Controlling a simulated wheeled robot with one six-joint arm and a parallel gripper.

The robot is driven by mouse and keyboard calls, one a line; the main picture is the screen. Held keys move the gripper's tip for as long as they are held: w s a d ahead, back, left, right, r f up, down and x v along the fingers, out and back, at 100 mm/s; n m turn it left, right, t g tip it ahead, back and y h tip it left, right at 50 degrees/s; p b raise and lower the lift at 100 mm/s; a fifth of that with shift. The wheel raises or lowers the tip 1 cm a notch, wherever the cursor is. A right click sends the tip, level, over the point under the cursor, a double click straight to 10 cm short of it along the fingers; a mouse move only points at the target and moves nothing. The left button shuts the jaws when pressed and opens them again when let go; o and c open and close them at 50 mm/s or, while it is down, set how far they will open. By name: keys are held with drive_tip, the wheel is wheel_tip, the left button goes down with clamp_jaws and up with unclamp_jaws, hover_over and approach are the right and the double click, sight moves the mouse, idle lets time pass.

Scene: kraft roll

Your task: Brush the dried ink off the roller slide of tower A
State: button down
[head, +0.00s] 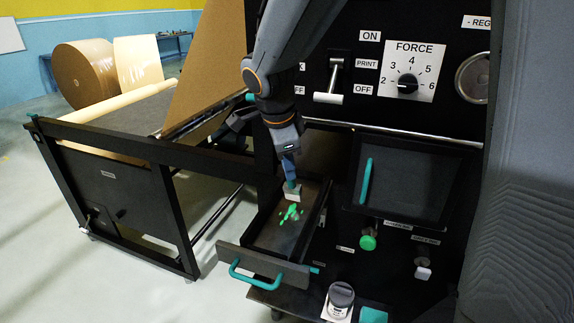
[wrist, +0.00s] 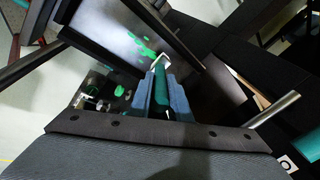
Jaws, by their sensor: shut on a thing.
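The roller slide (head: 262,236) is a dark drawer-like tray pulled out of the machine's front, with a teal handle at its near end. Bright green dried ink (head: 290,213) lies in patches on its floor; the ink also shows in the wrist view (wrist: 146,46). My gripper (head: 288,168) is shut on a brush with a teal handle (wrist: 160,88) and pale head (head: 292,191), pointing down into the slide. The brush head is at the far edge of the ink patches. I cannot tell whether the bristles touch the floor. No letter A is readable.
To the right is a recessed dark panel with a teal handle (head: 366,181). Below it are a green knob (head: 368,242) and a white-tipped knob (head: 422,270). A lidded jar (head: 340,300) stands in front beside a teal pad (head: 373,315). Dark frame rails (head: 130,143) are at left.

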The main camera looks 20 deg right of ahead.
drive_tip(key=shift+f+b, duration=0.7)
drive_tip(key=shift+f, duration=0.05)
drive_tip(key=shift+a, duration=0.1)
drive_tip(key=s+a+b, duration=0.2)
drive_tip(key=s+a, duration=0.4)
drive_tip(key=s, duration=0.2)
drive_tip(key=shift+s+b, duration=0.2)
drive_tip(key=shift+b, duration=0.1)
idle(0.9)
drive_tip(key=shift+w, duration=0.1)
